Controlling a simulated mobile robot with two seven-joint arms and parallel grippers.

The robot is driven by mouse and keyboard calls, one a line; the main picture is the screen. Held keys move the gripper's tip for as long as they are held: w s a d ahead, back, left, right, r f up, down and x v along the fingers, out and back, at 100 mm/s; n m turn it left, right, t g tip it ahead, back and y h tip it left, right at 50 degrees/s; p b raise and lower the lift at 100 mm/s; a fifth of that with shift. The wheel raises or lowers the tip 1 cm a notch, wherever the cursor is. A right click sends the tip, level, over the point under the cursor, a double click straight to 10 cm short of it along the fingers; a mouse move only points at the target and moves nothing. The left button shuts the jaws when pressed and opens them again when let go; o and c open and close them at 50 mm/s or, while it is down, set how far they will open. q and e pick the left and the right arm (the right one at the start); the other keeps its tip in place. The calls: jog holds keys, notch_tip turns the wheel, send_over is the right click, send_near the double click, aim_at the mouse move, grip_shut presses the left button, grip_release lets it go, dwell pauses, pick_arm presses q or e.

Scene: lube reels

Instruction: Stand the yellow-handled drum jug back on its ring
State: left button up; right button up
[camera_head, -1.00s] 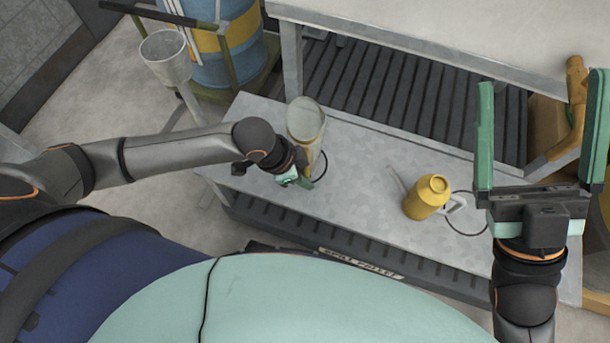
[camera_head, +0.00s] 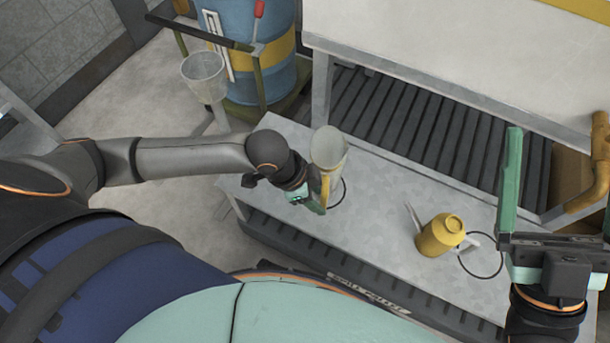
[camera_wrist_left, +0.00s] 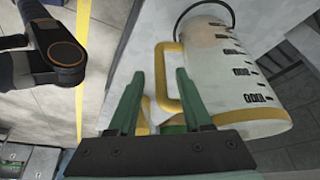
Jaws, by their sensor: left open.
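The drum jug (camera_head: 328,150), pale with a yellow handle, appears to stand upright on the metal bench. In the left wrist view the jug (camera_wrist_left: 222,75) shows black graduation marks and its yellow handle (camera_wrist_left: 160,75). A thin black ring (camera_head: 341,192) on the bench shows partly beside the jug's base; I cannot tell how much of the base is inside it. My left gripper (camera_head: 316,202) is open at the handle side, its green fingers either side of the handle in the wrist view. My right gripper (camera_head: 560,175) is open and empty at the right, away from the jug.
A yellow oil can (camera_head: 440,236) with a spout stands on the bench, beside a second black ring (camera_head: 497,273). A slatted rack and a pale worktop (camera_head: 450,50) are behind.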

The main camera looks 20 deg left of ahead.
pick_arm(q)
jog(key=p+v, duration=0.2)
jog(key=v, duration=0.6)
jog(key=shift+p, duration=0.4)
pick_arm(e)
jog(key=w+f+m+g+h, duration=0.2)
jog(key=w+f+m+h, duration=0.1)
jog(key=f, duration=0.5)
jog(key=w+d+f+m+g+h, duration=0.1)
jog(key=w+f+m+g+h, duration=0.1)
jog(key=f, duration=0.6)
jog(key=w+m+h, duration=0.1)
jog(key=m+h, duration=0.1)
jog(key=h, duration=0.1)
jog(key=shift+w+d+f+g+h, duration=0.25)
jog(key=shift+g+h, duration=0.05)
jog(key=shift+g, duration=0.1)
